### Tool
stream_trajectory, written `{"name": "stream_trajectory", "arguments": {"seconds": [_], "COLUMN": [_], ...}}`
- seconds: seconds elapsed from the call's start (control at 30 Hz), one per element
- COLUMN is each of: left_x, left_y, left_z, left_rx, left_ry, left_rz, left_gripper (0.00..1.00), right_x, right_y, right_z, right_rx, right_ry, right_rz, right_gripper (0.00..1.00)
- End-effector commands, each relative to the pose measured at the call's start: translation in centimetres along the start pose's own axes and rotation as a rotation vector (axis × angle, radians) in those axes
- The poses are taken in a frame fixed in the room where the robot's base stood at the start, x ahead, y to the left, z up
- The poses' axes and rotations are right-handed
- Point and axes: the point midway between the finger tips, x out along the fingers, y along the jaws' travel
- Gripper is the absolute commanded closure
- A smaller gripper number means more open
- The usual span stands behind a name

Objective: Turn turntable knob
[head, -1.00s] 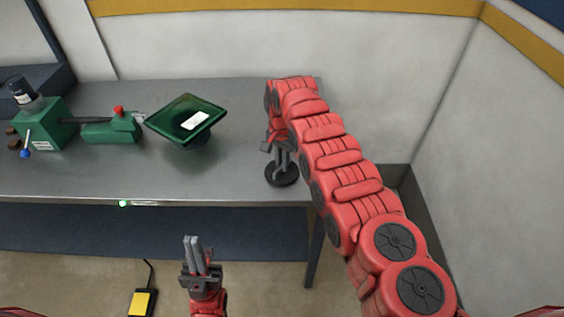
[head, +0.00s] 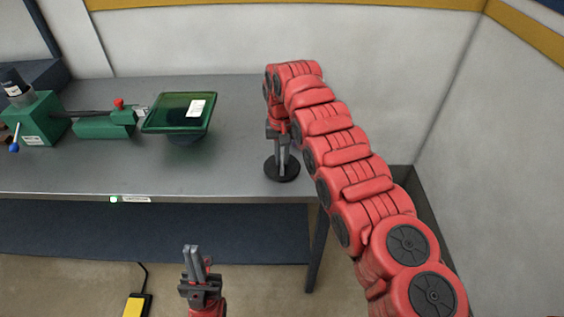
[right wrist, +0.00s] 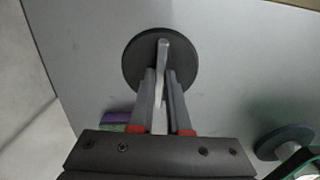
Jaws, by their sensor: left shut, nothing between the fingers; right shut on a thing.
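The knob is a black round disc (head: 282,172) near the right end of the grey table, with a pale upright fin (right wrist: 163,58) across its top in the right wrist view. My right gripper (head: 281,155) points down over the disc and is shut on the fin, with one finger on either side. The fingers hide part of the fin in the head view. A dark green square turntable tray (head: 165,126) stands to the left on a round base, with a white card on it. My left gripper (head: 192,257) is shut and empty, in front of the table.
A green machine (head: 36,124) with a blue-tipped lever and a green block with a red knob (head: 105,124) stand at the table's left. A yellow pedal (head: 136,306) lies on the floor. Walls close off the back and right.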

Motion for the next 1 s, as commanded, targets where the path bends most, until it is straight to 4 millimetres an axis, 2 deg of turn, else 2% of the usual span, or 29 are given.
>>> {"name": "stream_trajectory", "arguments": {"seconds": [0.03,0.3,0.7,1.0], "left_x": [-0.58,-1.15,-1.11,-1.00], "left_y": [0.03,0.06,0.06,0.05], "left_z": [0.10,0.19,0.19,0.17], "left_rx": [0.000,0.000,0.000,0.000], "left_ry": [0.000,0.000,0.000,0.000], "left_rz": [0.000,0.000,0.000,0.000], "left_gripper": [1.00,1.00,1.00,1.00], "right_x": [0.27,0.15,0.05,0.03], "right_y": [0.00,0.02,0.01,0.01], "right_z": [0.00,0.05,0.06,0.03], "right_rx": [-0.041,-0.298,-0.664,-0.862], "right_ry": [0.000,-0.002,-0.003,-0.002], "right_rz": [0.000,0.000,0.000,-0.001], "right_gripper": [1.00,1.00,1.00,1.00]}}
